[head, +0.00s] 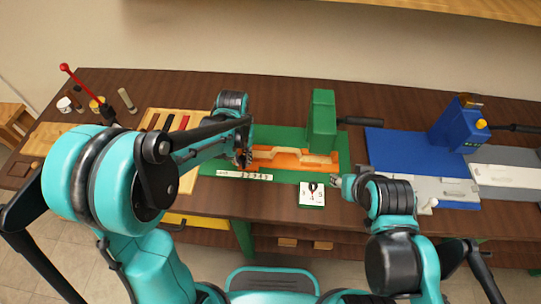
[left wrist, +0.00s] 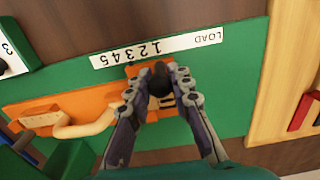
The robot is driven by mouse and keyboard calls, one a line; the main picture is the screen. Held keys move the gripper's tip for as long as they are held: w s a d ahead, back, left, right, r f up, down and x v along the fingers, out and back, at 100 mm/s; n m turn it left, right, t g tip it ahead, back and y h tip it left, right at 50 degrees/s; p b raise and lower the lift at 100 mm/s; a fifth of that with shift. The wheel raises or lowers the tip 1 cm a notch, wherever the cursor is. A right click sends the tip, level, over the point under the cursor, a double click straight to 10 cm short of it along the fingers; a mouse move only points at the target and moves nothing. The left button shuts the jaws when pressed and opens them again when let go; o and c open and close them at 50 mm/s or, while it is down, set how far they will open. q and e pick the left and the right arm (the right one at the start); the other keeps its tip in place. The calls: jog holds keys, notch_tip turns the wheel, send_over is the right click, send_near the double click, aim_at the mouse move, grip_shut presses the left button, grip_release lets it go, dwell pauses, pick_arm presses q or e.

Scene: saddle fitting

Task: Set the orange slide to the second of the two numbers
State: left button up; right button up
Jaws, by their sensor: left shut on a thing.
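The orange slide (head: 290,157) lies on a green base plate (head: 217,165); it also shows in the left wrist view (left wrist: 65,108). My left gripper (head: 243,158) is shut around a dark knob (left wrist: 160,76) at the slide's LOAD-side end. A white strip (head: 245,176) marked LOAD and 1 to 5 runs along the plate; it appears upside down in the left wrist view (left wrist: 160,49). The slide's end lies close beside the digits; the exact digit it meets is unclear. A small white number card (head: 311,200) lies right of the strip, its digits hard to read. My right gripper (head: 338,182) is beside the card, its jaws unclear.
A green upright block (head: 322,118) stands behind the slide. A blue machine (head: 460,125) on a blue plate is to the right. A wooden tray with colored bars (head: 165,122) is at left, with a red-knobbed lever (head: 85,85) beyond it.

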pick_arm(q)
jog(key=o, duration=0.9)
jog(key=shift+c, duration=0.2)
jog(key=shift+r+p, duration=2.35)
jog(key=shift+r, duration=0.75)
jog(key=shift+f, duration=0.1)
jog(key=shift+s+a+r+b, duration=0.25)
jog(key=shift+s+r+b, duration=0.05)
jog(key=shift+r, duration=0.1)
jog(key=s+a+r+t+b, duration=0.2)
jog(key=s+a+t, duration=0.1)
jog(key=s, duration=0.3)
jog(key=s+a+r+t+b, duration=0.2)
jog(key=s+a+t+b, duration=0.1)
jog(key=s, duration=0.3)
jog(key=shift+n+t, duration=0.3)
jog(key=shift+t, duration=0.3)
